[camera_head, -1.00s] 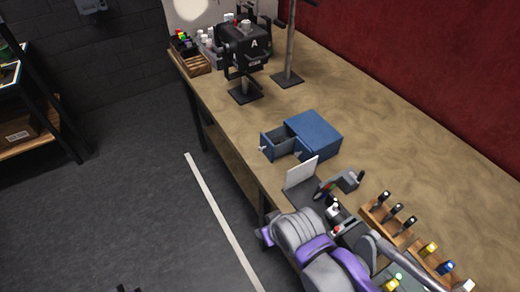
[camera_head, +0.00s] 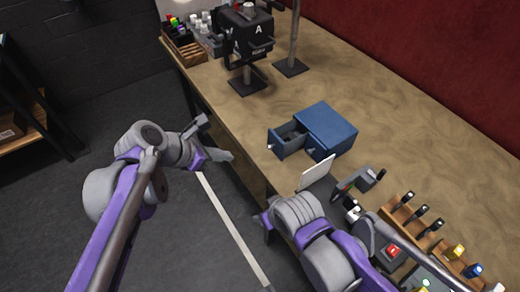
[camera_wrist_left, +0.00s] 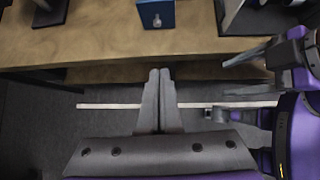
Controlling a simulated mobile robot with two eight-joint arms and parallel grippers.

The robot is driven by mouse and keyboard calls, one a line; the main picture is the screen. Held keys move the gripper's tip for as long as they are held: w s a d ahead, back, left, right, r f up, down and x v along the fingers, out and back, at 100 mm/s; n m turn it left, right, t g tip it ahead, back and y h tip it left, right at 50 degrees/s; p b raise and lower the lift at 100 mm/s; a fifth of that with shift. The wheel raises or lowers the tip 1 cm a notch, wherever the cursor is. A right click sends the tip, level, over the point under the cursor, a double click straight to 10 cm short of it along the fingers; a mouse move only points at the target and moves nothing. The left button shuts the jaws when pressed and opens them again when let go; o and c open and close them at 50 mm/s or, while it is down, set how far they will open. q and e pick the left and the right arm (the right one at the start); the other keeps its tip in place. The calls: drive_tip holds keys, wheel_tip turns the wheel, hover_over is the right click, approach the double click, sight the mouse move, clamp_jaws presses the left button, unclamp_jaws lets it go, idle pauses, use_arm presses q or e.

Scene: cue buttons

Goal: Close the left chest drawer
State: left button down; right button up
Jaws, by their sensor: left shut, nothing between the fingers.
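The blue chest (camera_head: 333,126) stands on the workbench near its front edge. Its left drawer (camera_head: 291,149) is pulled out and shows a dark inside. The drawer beside it looks flush. My left gripper (camera_head: 229,156) is shut and empty, to the left of the open drawer, over the floor just off the bench edge and apart from the chest. In the left wrist view, my shut fingertips (camera_wrist_left: 160,72) point at the bench, with a blue drawer front (camera_wrist_left: 156,12) and its knob straight ahead at the top. My right arm is folded at the bench front; its fingers are unclear.
A white panel (camera_head: 318,173) and a lever device (camera_head: 358,183) stand close to the chest on the near side. Wooden racks (camera_head: 412,221) lie at lower right. A black cube device (camera_head: 247,35) on a stand is farther back. The bench behind the chest is clear.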

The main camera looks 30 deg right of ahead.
use_arm(q)
drive_tip(key=shift+n, duration=0.3)
drive_tip(key=x, duration=0.4)
drive_tip(key=d+r+x, duration=0.1)
drive_tip(key=x, duration=0.3)
drive_tip(key=d+r+x, duration=0.1)
drive_tip(key=x, duration=0.3)
drive_tip(key=shift+w+d+f, duration=0.1)
drive_tip(key=shift+d, duration=0.15)
drive_tip(key=shift+w+d+f, duration=0.1)
drive_tip(key=shift+w+d, duration=0.05)
drive_tip(key=shift+d, duration=0.4)
approach(287, 135)
drive_tip(key=d+f, duration=0.1)
drive_tip(key=s+d+f, duration=0.1)
drive_tip(key=d, duration=0.1)
drive_tip(key=d+f, duration=0.1)
drive_tip(key=shift+s+d+f, duration=0.15)
drive_tip(key=shift+s+d, duration=0.1)
